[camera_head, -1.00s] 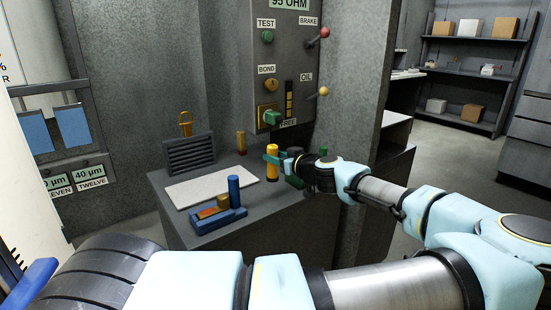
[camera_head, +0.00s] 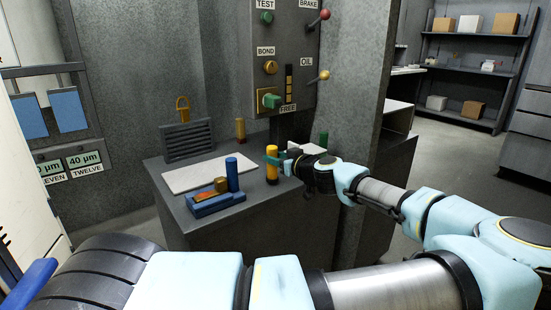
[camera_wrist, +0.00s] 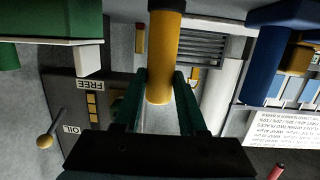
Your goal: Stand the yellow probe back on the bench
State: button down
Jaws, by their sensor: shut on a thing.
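The yellow probe (camera_head: 272,165) is an upright yellow cylinder with a dark band at its lower end, over the right front part of the grey bench (camera_head: 262,203). My gripper (camera_head: 277,160) is shut on it from the right. In the wrist view, which is upside down, the probe (camera_wrist: 165,55) sits between the green fingers (camera_wrist: 160,95). Whether its foot touches the bench is unclear; the wrist view cuts it off at the top edge.
A blue cylinder (camera_head: 232,174) stands by a blue block (camera_head: 217,205) left of the probe. A white plate (camera_head: 195,174), slotted grey stand (camera_head: 188,140) and amber cylinder (camera_head: 240,129) are behind. A green-topped piece (camera_head: 323,139) is right. The control panel (camera_head: 285,60) rises behind.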

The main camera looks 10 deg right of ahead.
jog(key=shift+f+b, duration=0.6)
jog(key=shift+f, duration=0.05)
jog(key=shift+c, duration=2)
grip_release()
jog(key=b+v, duration=0.2)
jog(key=v, duration=0.8)
jog(key=shift+s, duration=0.35)
